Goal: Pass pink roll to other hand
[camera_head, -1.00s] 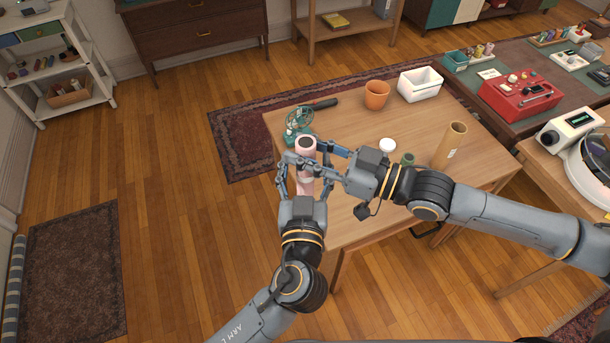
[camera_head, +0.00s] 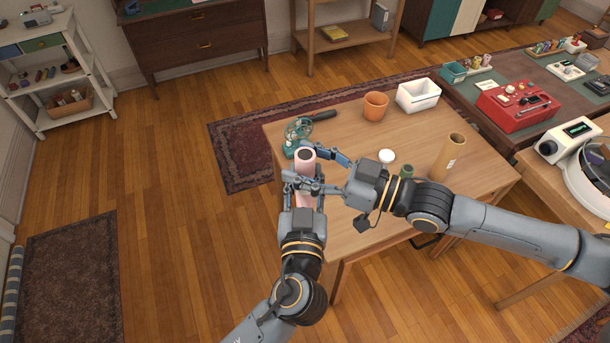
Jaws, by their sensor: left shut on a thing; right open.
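The pink roll (camera_head: 305,158) is a tube with a dark open top, held upright at the near left part of the wooden table. My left gripper (camera_head: 304,186) is shut on its lower part, coming from the near side. My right gripper (camera_head: 325,172) reaches in from the right with its fingers spread open around or beside the roll's upper part. The fingers of both grippers overlap in the picture, so I cannot tell whether the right fingers touch the roll.
On the wooden table (camera_head: 440,115) stand a green fan-like device (camera_head: 299,132), a terracotta pot (camera_head: 375,106), a white bin (camera_head: 418,95), a white round object (camera_head: 386,156), a green spool (camera_head: 406,171) and a tall cardboard tube (camera_head: 447,157).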

